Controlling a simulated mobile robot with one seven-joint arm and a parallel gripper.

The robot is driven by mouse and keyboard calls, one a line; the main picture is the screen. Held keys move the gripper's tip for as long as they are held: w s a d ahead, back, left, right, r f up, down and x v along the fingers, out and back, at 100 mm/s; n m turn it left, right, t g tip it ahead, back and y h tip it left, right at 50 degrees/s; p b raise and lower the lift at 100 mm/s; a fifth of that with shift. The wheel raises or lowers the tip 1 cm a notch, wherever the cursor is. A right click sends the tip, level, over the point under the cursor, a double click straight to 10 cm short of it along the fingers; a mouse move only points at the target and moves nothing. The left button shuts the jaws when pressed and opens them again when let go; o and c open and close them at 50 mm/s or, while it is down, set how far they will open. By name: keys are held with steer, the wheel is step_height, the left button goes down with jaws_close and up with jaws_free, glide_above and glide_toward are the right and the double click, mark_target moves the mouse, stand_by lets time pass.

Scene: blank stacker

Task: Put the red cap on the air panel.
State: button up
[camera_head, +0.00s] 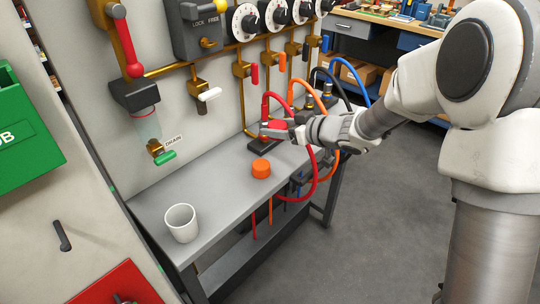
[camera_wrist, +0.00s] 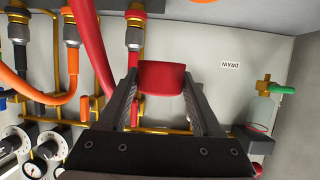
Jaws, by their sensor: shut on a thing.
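The red cap (camera_wrist: 162,77) is held between the two fingers of my gripper (camera_wrist: 160,88) in the wrist view. In the head view my gripper (camera_head: 275,130) is above the far part of the grey bench, and the cap is small and partly hidden there. The air panel (camera_head: 180,105) is the grey upright board with brass pipes, gauges and valves behind the bench. In the wrist view the panel (camera_wrist: 225,95) fills the background, upside down, beyond the cap. I see a gap around the cap, but cannot tell its distance from the panel.
Red, orange, black and blue hoses (camera_head: 303,85) loop near my gripper. A dark block (camera_head: 262,146) stands under it. An orange cap (camera_head: 261,168) and a white cup (camera_head: 181,222) stand on the bench (camera_head: 215,205). The bench between them is clear.

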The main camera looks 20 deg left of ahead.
steer(key=b, duration=0.6)
glide_above(240, 188)
steer(key=shift+n+g, duration=0.3)
steer(key=shift+g, duration=0.1)
step_height(240, 188, down, 8)
steer(key=shift+r, duration=0.1)
steer(key=shift+f+y+b, duration=0.3)
steer(key=shift+f+b, duration=0.75)
steer(key=shift+f, duration=0.8)
steer(key=shift+f, duration=0.2)
steer(key=o, duration=1)
steer(key=shift+o, duration=0.2)
